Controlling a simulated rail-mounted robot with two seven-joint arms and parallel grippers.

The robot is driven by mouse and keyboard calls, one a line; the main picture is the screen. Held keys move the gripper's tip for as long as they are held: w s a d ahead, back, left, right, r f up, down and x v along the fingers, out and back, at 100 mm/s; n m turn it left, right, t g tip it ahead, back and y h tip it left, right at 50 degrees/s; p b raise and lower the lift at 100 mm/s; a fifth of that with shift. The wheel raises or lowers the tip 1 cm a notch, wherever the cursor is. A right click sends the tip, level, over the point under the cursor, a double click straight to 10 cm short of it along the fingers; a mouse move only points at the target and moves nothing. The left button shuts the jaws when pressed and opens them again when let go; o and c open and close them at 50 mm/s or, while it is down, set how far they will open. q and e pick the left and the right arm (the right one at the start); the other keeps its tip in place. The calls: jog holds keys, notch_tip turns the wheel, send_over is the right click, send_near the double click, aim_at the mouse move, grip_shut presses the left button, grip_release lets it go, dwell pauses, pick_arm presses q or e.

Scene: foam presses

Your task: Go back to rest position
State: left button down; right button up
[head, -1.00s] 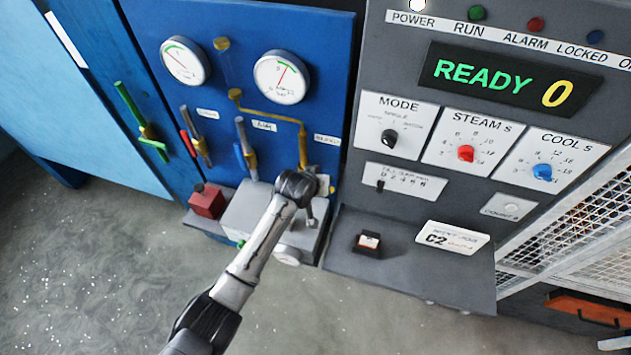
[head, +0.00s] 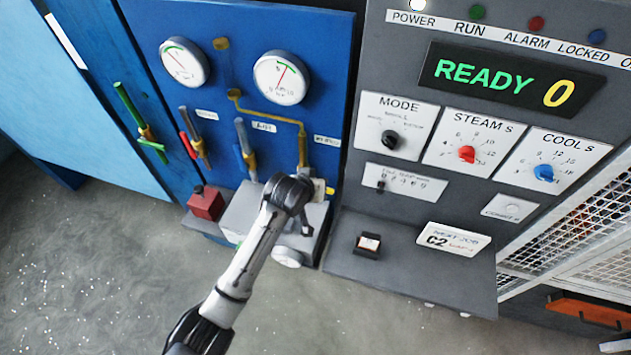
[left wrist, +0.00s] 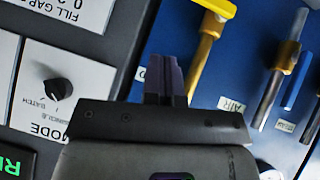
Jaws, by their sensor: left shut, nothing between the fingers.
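My left arm reaches in from the bottom of the head view. Its dark wrist end is over the grey box (head: 241,209) at the foot of the blue panel (head: 335,50). The fingers are hard to make out there. In the left wrist view my left gripper (left wrist: 166,62) has its dark fingers together and empty. They appear in front of the seam between the blue panel and the grey control panel (left wrist: 120,45). Contact with either panel cannot be told. My right gripper is not in view.
The blue panel carries two gauges (head: 280,78), a yellow pipe (head: 268,117) and several levers. The control panel's display (head: 507,82) reads READY 0. A shelf (head: 400,275) below holds a small dark block (head: 367,245) and a C2 card (head: 452,239). A red block (head: 206,204) sits left of the grey box.

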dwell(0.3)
pick_arm(q)
jog(key=s+a+r+m+t+y, duration=0.1)
jog(key=s+a+r+m+t, duration=0.2)
jog(key=r, duration=0.8)
jog(key=s+a, duration=0.6)
jog(key=s, duration=0.2)
jog(key=s+a+f+n+g+y+p, duration=0.1)
jog(key=s+a+f+g, duration=0.1)
jog(key=s+f, duration=0.4)
jog(key=s+a+f+g+p, duration=0.1)
jog(key=s+a+f+g, duration=0.2)
jog(key=s, duration=1.2)
jog(key=s+a+f+n+g+y+p, duration=0.1)
jog(key=s+a+f+g, duration=0.1)
jog(key=s+f, duration=0.7)
jog(key=shift+s+a+f+n+g+y, duration=0.3)
jog(key=shift+s+a+g, duration=0.1)
jog(key=shift+s+a, duration=0.4)
jog(key=shift+w, duration=0.1)
